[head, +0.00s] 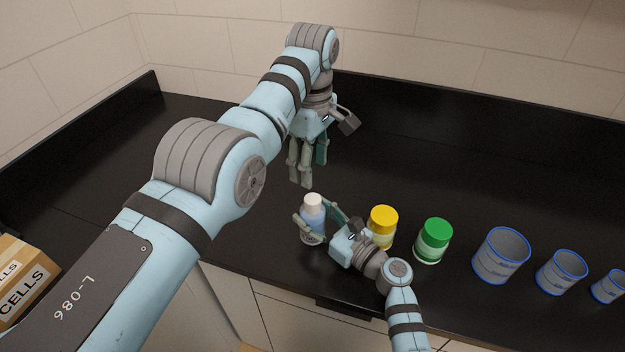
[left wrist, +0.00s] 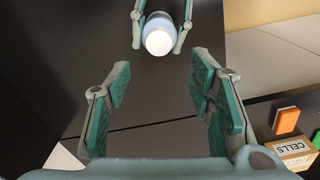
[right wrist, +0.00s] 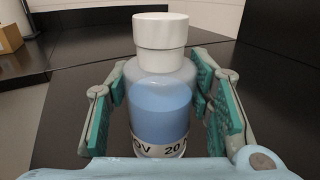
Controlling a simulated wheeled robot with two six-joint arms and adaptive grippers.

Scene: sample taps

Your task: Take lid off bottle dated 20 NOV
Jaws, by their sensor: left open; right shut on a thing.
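The bottle (head: 312,218) has a white lid (head: 313,199) and blue liquid, and stands upright near the counter's front edge. My right gripper (head: 318,228) is shut on the bottle's body (right wrist: 160,100), one finger on each side. My left gripper (head: 305,180) is open and empty, pointing down above and behind the bottle. In the left wrist view the lid (left wrist: 159,43) shows beyond the open fingers (left wrist: 160,95), at the top.
A yellow-lidded jar (head: 382,222) and a green-lidded jar (head: 434,240) stand right of the bottle. Three blue-rimmed beakers (head: 500,255) stand farther right. A box marked CELLS (head: 25,280) is at the left. The back counter (head: 420,150) is clear.

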